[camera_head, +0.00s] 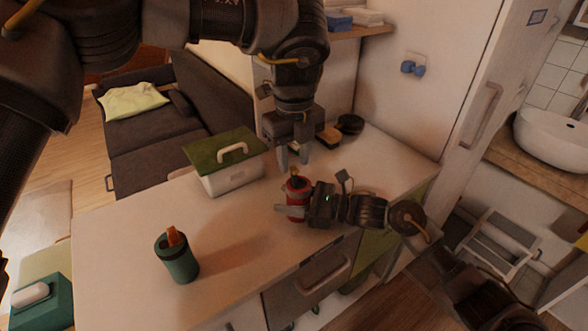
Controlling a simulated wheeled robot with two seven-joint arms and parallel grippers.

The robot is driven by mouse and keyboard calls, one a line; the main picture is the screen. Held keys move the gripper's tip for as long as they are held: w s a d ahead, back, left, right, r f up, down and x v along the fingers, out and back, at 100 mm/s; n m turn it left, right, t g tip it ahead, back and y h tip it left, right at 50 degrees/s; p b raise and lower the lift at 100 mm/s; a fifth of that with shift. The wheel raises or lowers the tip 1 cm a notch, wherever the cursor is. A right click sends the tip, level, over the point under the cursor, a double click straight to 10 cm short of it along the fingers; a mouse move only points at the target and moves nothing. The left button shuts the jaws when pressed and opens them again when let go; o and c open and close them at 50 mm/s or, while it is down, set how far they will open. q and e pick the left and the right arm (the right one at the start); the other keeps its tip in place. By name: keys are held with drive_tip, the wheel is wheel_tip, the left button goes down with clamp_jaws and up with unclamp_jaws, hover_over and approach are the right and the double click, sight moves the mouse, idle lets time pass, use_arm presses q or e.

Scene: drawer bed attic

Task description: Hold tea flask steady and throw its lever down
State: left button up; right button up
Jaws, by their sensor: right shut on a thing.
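A red flask (296,204) stands on the white counter (235,225), with a small orange-brown lever (294,172) at its dark top. My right gripper (297,208) comes from the right and is shut around the flask's body; one finger shows across its front, the other is mostly hidden. My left gripper (293,158) points down just above and behind the flask's top, its two fingers apart with nothing seen between them. I cannot tell whether a finger touches the lever.
A white box with a green lid (224,160) stands left of the grippers. A dark round item (349,124) and a yellow-and-black item (329,135) lie behind. A drawer (320,278) is below the front edge. The counter between the flasks is clear.

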sight(294, 168)
use_arm(q)
drive_tip(key=shift+f, duration=1.8)
clamp_jaws()
